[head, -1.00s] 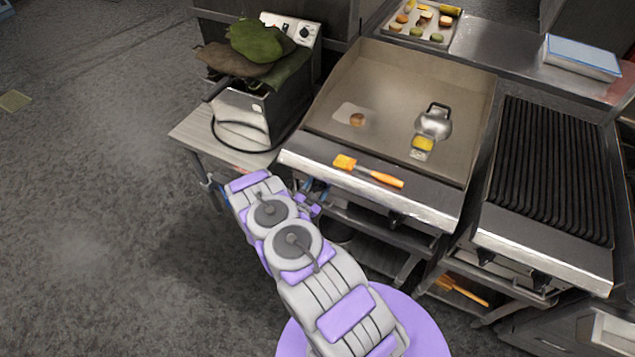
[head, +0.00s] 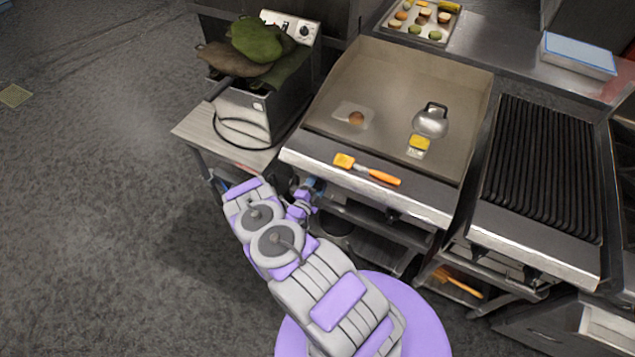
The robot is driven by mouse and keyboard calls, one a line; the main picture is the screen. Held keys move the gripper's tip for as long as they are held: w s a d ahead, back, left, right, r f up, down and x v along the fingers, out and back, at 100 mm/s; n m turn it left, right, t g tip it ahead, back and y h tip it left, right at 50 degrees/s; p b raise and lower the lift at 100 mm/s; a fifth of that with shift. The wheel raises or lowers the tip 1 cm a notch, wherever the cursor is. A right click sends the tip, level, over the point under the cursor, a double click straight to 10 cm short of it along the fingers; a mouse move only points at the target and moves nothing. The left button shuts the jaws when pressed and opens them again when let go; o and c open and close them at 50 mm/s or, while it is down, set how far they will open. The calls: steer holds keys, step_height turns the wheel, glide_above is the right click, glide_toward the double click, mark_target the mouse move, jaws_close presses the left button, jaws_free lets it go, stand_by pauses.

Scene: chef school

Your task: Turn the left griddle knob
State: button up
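The flat griddle (head: 385,93) stands in the upper middle of the head view, with its steel front edge (head: 425,203) facing me. Its front panel lies mostly in shadow under that edge. I cannot make out the left knob; the overhanging edge and my wrist are around that spot. My gripper (head: 314,187) is at the end of my purple and grey arm, close to the front panel's left part, just below the edge. It is small and dark there, so I cannot tell whether it touches a knob or how its fingers stand.
An orange-handled brush (head: 380,177) lies on the griddle's front ledge. A domed press (head: 431,122) sits on the plate. A fryer (head: 243,108) with green cloths stands on a side table (head: 190,130) at left. A ribbed grill (head: 540,165) is at right.

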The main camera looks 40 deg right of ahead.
steer(key=shift+s+f, duration=0.15)
stand_by(0.3)
steer(key=o, duration=0.8)
steer(key=shift+a, duration=0.1)
steer(key=shift+a, duration=0.3)
steer(key=p+v, duration=0.1)
steer(key=v, duration=1.5)
steer(key=shift+s+a, duration=0.15)
steer(key=shift+a, duration=0.25)
